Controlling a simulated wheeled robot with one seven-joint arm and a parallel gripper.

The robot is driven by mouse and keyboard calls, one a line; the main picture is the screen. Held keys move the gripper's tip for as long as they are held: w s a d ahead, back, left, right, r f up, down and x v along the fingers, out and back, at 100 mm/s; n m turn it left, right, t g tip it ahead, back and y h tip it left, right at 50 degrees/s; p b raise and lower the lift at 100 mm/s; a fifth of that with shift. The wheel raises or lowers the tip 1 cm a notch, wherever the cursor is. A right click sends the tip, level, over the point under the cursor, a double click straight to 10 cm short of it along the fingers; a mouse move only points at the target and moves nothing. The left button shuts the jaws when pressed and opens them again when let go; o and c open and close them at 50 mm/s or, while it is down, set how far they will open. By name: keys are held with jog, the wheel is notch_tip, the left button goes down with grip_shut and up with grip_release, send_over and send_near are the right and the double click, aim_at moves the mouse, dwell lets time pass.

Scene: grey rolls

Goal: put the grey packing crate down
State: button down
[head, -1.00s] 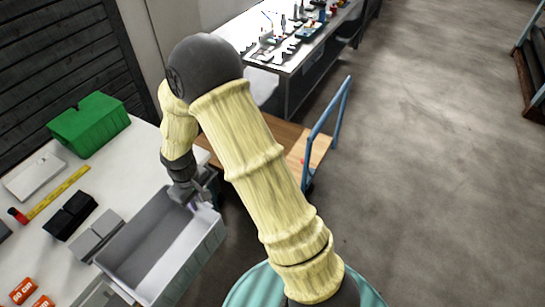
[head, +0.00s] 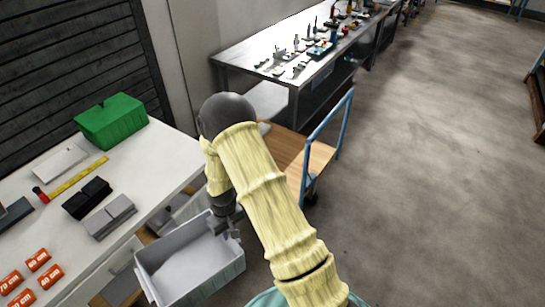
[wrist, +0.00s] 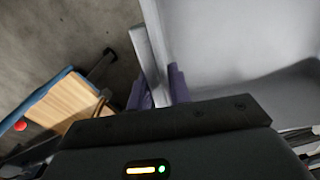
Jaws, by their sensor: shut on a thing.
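The grey packing crate (head: 190,262) is an open, empty box in the head view, held just off the right edge of the white table. Its pale inside and wall fill the right of the wrist view (wrist: 240,45). My gripper (head: 226,222) is at the crate's far rim, and its purple fingers (wrist: 163,88) are shut on the crate's wall in the wrist view. The crate looks roughly level. Its underside and what lies beneath it are hidden.
A wooden-decked trolley (head: 318,160) with a blue handle stands beyond the crate. Open grey floor (head: 430,190) lies to the right.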

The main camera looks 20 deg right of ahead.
jog(key=s+d+f+m, duration=0.1)
jog(key=s+d+f, duration=0.1)
jog(key=d+f, duration=0.2)
jog(key=s+d+f+m, duration=0.1)
jog(key=d+f, duration=0.3)
jog(key=f, duration=0.6)
jog(key=shift+s+d+m, duration=0.25)
jog(key=shift+s+m, duration=0.15)
jog(key=shift+m, duration=0.3)
jog(key=shift+w+f, duration=0.1)
